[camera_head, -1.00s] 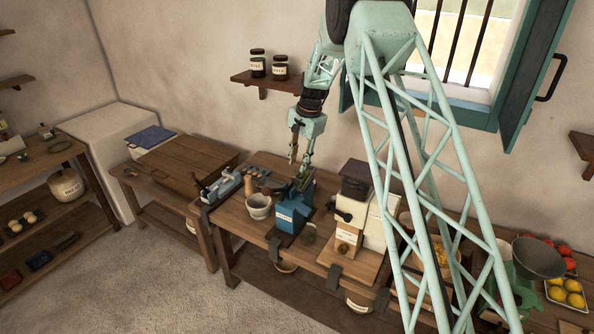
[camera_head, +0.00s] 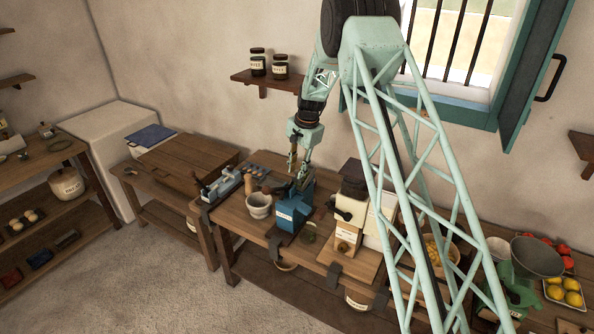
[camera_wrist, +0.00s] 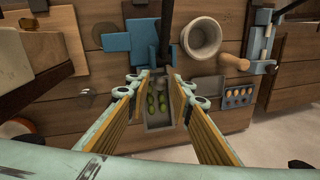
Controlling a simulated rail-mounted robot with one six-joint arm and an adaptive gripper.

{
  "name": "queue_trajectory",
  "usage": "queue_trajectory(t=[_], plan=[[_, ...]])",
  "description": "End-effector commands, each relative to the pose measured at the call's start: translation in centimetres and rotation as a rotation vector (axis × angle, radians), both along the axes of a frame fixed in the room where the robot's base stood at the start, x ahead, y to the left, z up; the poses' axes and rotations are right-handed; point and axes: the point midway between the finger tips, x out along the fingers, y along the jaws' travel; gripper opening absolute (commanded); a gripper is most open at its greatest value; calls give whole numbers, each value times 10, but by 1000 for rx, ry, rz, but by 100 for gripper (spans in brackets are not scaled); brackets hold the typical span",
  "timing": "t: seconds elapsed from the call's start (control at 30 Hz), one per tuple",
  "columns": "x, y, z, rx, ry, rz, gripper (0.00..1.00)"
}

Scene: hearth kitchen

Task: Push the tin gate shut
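A blue bench machine (camera_head: 290,216) with a pale label stands on the wooden workbench. In the wrist view its blue plate (camera_wrist: 118,41) and dark lever bar (camera_wrist: 167,25) show from above. A grey metal trough (camera_wrist: 158,122) with several green olive-like pieces (camera_wrist: 151,103) lies below them. I cannot pick out the tin gate for certain or tell how far open it is. My gripper (camera_head: 300,168) points down just above the blue machine. In the wrist view its fingers (camera_wrist: 154,82) are apart, with nothing held between them, on either side of the trough. Contact with the machine cannot be told.
A stone mortar (camera_head: 259,205) stands left of the machine; its pestle (camera_wrist: 234,62) shows in the wrist view. A wooden grinder (camera_head: 349,215) stands close on the right. A blue-grey clamped tool (camera_head: 222,185) is farther left. The floor in front is clear.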

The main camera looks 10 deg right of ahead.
Motion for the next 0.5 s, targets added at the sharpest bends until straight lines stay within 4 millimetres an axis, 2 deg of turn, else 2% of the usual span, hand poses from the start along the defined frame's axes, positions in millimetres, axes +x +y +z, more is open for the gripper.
queue_trajectory(t=[0.03,0.2,0.5], plan=[[0,0,0,0,0,0,16],[0,0,0,0,0,0,0],[0,0,-4,0,0,0,0]])
